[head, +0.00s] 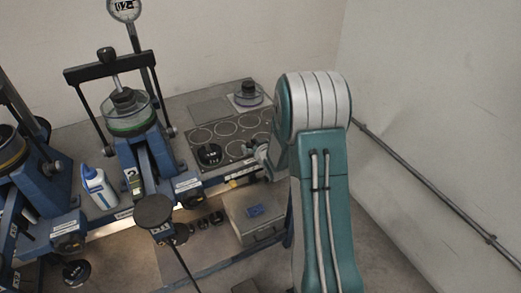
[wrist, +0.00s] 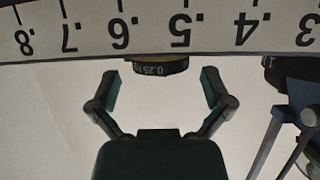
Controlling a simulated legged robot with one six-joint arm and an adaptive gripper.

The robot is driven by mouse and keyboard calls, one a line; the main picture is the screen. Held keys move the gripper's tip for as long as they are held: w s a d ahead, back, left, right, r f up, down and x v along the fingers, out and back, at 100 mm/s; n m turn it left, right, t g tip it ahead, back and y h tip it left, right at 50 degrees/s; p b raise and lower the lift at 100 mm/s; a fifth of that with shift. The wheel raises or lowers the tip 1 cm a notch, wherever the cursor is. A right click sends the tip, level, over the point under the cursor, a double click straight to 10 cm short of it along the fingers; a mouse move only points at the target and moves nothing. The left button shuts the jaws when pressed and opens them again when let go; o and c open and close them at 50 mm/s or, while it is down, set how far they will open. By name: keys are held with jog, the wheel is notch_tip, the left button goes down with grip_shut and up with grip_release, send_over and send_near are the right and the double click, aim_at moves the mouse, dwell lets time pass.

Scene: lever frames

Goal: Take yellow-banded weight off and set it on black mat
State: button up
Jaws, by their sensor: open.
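In the wrist view a dark round weight (wrist: 161,70) marked 0.25, with a yellowish band, shows just below a white numbered scale (wrist: 210,35), which hides its upper part in the picture. My gripper (wrist: 160,80) is open, its two fingers apart on either side of the weight in the picture; I see no contact. In the head view my gripper (head: 258,153) is beside the bench's right end, partly hidden by my arm. I cannot make out the weight surely there. A dark square mat (head: 209,110) lies bare at the back of the bench.
A dark board with ring outlines (head: 225,130) bears a black weight (head: 209,154). Another weight (head: 248,93) stands behind it. A blue lever frame (head: 140,150) and a white bottle (head: 98,187) are to the left. A grey box (head: 257,222) sits lower down.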

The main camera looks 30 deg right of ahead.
jog(key=v, duration=1)
jog(key=s+a+r+g, duration=0.2)
jog(key=s+a+r, duration=0.2)
jog(key=r, duration=0.2)
jog(key=s+a+r+g, duration=0.2)
jog(key=s+a+r, duration=0.1)
jog(key=s+r, duration=0.3)
jog(key=s+a+r+g, duration=0.2)
jog(key=s+a, duration=0.1)
jog(key=s, duration=0.4)
jog(key=s+a+r+n+g+y, duration=0.1)
jog(key=s+a+r, duration=0.2)
jog(key=s, duration=0.5)
jog(key=shift+a+r+g, duration=0.25)
jog(key=shift+a+g, duration=0.15)
jog(key=shift+a, duration=0.45)
